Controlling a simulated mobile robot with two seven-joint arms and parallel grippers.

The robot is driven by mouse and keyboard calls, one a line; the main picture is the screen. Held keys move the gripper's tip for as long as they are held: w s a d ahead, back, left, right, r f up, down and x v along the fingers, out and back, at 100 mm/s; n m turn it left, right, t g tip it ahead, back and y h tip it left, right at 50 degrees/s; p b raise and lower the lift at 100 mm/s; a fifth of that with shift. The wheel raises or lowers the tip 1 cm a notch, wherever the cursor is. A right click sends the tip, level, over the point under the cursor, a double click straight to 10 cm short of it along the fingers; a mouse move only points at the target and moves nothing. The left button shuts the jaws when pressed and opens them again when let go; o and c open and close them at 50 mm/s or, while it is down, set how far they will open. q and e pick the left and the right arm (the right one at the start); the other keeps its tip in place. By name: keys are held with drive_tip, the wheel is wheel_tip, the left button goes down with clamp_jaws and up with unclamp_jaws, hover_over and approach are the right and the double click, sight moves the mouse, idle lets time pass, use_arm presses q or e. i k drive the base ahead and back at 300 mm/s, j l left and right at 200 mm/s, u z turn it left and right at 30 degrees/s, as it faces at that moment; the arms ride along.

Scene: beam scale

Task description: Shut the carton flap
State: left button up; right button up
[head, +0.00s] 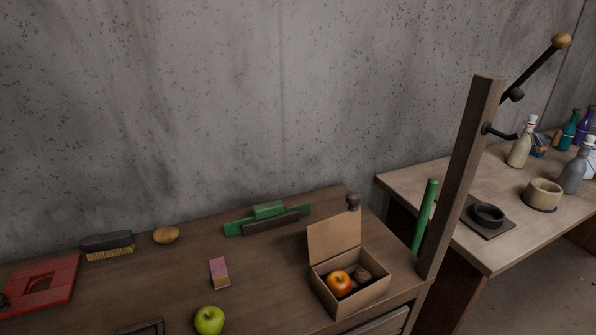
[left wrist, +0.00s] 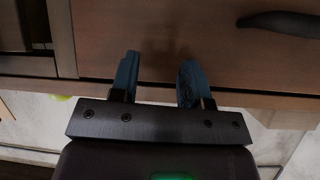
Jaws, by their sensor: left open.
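The cardboard carton (head: 350,287) stands near the right front of the wooden table in the head view. Its flap (head: 334,237) stands up at the back, so the carton is open. An orange-red fruit (head: 339,283) and brown round items (head: 361,275) lie inside it. My left gripper (left wrist: 158,80) shows only in the left wrist view. Its two blue fingers are apart with nothing between them, in front of a brown wooden panel. The carton does not show in that view. My right gripper is not in view.
On the table (head: 130,290) are a green apple (head: 209,320), a pink block (head: 219,272), a brush (head: 107,245) and a green-and-dark tool (head: 268,218). A wooden post (head: 463,175) rises right of the carton. A dark handle (left wrist: 282,23) shows on the panel.

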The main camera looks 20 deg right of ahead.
sight(329, 237)
drive_tip(key=k+l, duration=0.1)
drive_tip(key=l, duration=0.7)
drive_tip(key=k+l, duration=0.15)
drive_tip(key=l, duration=0.25)
drive_tip(key=l+u, duration=0.1)
drive_tip(key=l, duration=0.25)
drive_tip(key=k, duration=0.05)
